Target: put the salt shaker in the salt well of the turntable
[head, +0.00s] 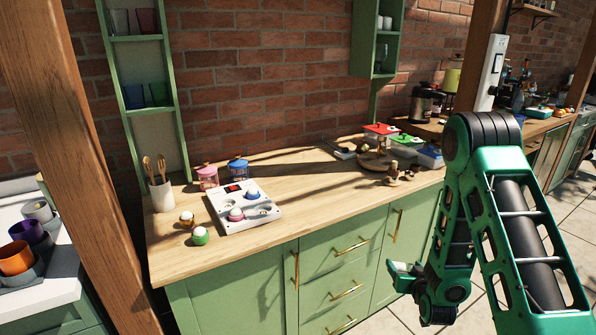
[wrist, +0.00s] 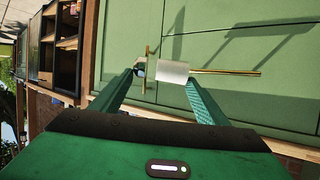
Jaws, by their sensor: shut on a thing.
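In the wrist view my gripper (wrist: 165,78) is shut on a small white cylinder with a grey end, which looks like the salt shaker (wrist: 173,73). It sits between the fingertips, in front of green cabinet doors. In the head view my gripper (head: 402,277) is low at the right, in front of the counter and below its top; the shaker is hard to make out there. A round wooden stand, which looks like the turntable (head: 373,165), is on the right part of the counter. Its wells are too small to tell apart.
The wooden counter (head: 290,190) has bare room in its middle. A white panel (head: 262,218) with several round wells and coloured knobs lies left. Pink (head: 207,177) and blue (head: 238,169) jars stand behind it. Coloured boxes (head: 430,158) and small wooden pieces (head: 393,176) crowd the turntable.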

